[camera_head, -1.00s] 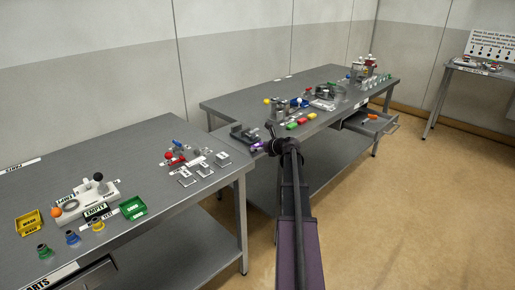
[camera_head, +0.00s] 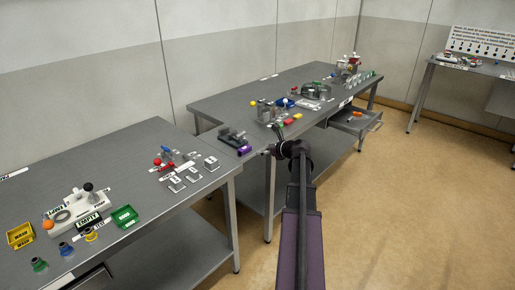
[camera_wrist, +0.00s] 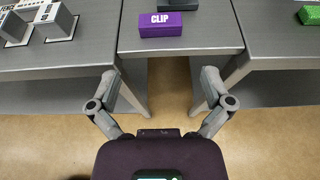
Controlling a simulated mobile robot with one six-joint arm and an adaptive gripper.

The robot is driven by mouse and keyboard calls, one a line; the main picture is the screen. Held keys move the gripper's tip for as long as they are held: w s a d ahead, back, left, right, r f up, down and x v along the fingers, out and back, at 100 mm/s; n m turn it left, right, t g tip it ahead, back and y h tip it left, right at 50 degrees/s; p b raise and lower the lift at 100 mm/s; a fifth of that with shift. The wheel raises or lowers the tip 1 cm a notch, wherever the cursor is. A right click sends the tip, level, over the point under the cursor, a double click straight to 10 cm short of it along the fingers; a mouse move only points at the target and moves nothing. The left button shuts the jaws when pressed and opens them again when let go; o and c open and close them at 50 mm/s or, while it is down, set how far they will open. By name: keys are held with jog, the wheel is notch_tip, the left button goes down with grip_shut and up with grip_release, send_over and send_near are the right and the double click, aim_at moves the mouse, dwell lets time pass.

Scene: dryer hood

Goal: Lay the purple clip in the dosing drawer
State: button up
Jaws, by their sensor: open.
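The purple clip (camera_wrist: 161,24), a block with CLIP written on it, lies on a narrow grey surface between two tables, near its front edge, in the wrist view. It is small in the head view (camera_head: 244,150). My gripper (camera_wrist: 160,98) is open and empty, short of that edge, with its fingers spread over the gap above the floor. In the head view my gripper (camera_head: 268,151) is right beside the clip, apart from it. An open drawer (camera_head: 356,122) under the far table holds a small orange thing; I cannot read a label on it.
The near table (camera_head: 150,155) carries bins, a white station and several small blocks. The floor (camera_head: 400,200) on the right is clear.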

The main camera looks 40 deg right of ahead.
jog(key=shift+s+r, duration=0.1)
jog(key=shift+s, duration=0.2)
dwell(0.4)
